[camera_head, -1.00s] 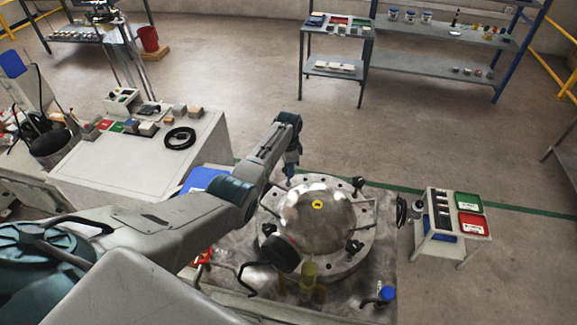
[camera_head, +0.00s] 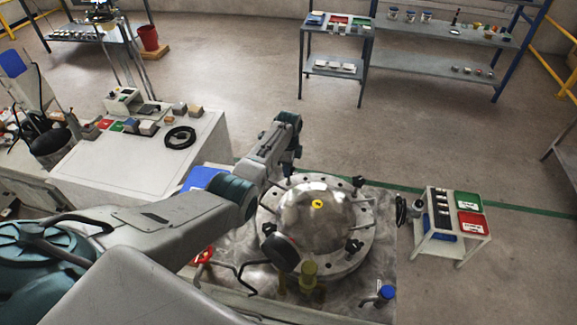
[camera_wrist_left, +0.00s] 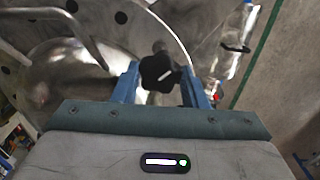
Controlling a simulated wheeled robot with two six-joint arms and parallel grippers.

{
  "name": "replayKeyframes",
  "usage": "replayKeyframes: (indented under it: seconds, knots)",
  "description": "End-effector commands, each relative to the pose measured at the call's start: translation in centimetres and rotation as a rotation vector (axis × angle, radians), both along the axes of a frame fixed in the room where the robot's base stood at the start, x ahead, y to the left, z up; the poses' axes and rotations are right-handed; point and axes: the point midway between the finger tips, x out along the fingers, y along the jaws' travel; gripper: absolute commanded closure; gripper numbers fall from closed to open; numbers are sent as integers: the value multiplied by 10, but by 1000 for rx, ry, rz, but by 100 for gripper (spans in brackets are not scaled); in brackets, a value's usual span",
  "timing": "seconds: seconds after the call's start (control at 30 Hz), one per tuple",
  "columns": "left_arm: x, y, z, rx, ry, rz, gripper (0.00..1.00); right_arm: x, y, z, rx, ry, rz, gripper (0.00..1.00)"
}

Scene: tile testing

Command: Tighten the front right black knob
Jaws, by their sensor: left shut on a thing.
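A round metal lid with a polished dome (camera_head: 325,197) sits on the metal bench, with black knobs around its rim. In the head view, one knob (camera_head: 358,183) is at the back right and another (camera_head: 354,246) at the front right. My left gripper (camera_head: 290,168) points down at the back left of the rim and hides the knob there. My right gripper is not in view.
A dark round part (camera_head: 284,253) and a yellow fitting (camera_head: 309,272) stand at the lid's front. A blue-topped valve (camera_head: 386,293) is at the bench's front right. A small cart (camera_head: 462,246) with green and red bins stands to the right.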

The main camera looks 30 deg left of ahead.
Motion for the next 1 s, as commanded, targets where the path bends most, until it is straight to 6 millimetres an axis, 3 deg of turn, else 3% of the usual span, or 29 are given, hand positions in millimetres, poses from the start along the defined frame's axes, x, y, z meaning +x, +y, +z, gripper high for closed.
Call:
replayKeyframes:
  seconds: [0.27,0.3,0.4,0.77,1.0]
  knots:
    - [2,0,2,1,-5,-1,84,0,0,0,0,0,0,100]
    - [2,0,2,1,-5,-1,59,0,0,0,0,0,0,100]
    - [2,0,2,1,-4,-1,39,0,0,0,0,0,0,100]
    - [1,0,3,0,-2,0,39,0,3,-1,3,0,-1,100]
    - [1,1,27,1,-5,0,39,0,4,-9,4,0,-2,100]
